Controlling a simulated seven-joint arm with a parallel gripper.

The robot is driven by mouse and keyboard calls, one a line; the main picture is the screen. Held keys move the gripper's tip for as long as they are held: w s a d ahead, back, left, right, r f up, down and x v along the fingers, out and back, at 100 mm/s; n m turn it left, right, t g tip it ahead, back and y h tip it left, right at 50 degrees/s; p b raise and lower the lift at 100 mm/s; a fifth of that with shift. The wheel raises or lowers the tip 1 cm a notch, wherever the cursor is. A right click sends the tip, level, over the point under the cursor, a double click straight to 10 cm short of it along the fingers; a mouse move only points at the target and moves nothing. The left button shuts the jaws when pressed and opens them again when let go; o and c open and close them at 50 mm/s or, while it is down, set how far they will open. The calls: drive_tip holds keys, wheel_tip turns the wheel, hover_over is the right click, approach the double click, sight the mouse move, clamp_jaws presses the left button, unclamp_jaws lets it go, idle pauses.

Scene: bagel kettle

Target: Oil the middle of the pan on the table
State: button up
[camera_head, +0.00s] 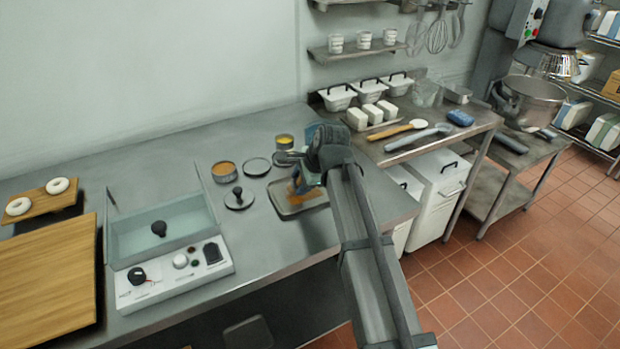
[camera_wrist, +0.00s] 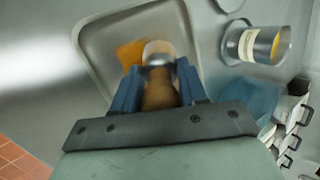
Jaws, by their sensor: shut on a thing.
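A grey rectangular metal pan (camera_head: 288,211) lies on the steel table in the head view; it also shows in the wrist view (camera_wrist: 98,42). My gripper (camera_wrist: 157,85) is shut on the brown handle of a brush (camera_wrist: 158,97) and is over the pan. The brush has a silver collar and a pale tip, which points into the pan. An orange oil patch (camera_wrist: 130,54) shows on the pan floor beside the tip. I cannot tell whether the tip touches the pan. In the head view, my gripper (camera_head: 299,184) and arm hide part of the pan.
A labelled tin with yellow contents (camera_head: 284,142) stands behind the pan. An orange-filled tin (camera_head: 223,172), a flat round lid (camera_head: 257,166) and a knobbed lid (camera_head: 239,198) lie to the left. A control box (camera_head: 175,275) stands further left.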

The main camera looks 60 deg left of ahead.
drive_tip(key=shift+s, duration=1.6)
drive_tip(key=shift+s+r, duration=0.15)
wheel_tip(320, 180, up, 8)
